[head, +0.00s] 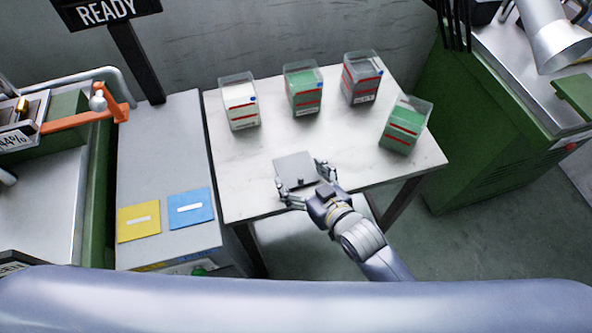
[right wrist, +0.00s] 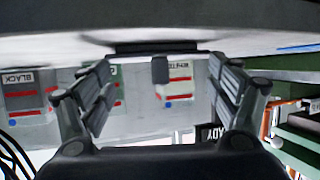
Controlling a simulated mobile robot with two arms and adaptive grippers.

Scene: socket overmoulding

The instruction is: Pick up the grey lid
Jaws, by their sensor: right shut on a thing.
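The grey lid (head: 294,168) is a flat square plate with a small dark knob near its front edge. It is at the front part of the white table (head: 245,182). My right gripper (head: 301,178) reaches in from the front right, with one finger on each side of the lid, and is shut on it. In the right wrist view the lid (right wrist: 155,48) shows edge-on as a dark strip between the fingers of the gripper (right wrist: 163,80). I cannot tell whether it touches the tabletop. My left gripper is not in view.
Several clear bins stand along the table's back and right: one with white contents (head: 240,105), two with green (head: 304,92) (head: 403,127), one with grey (head: 362,80). Yellow (head: 138,221) and blue (head: 190,207) squares lie on the left bench. Green machines flank the table.

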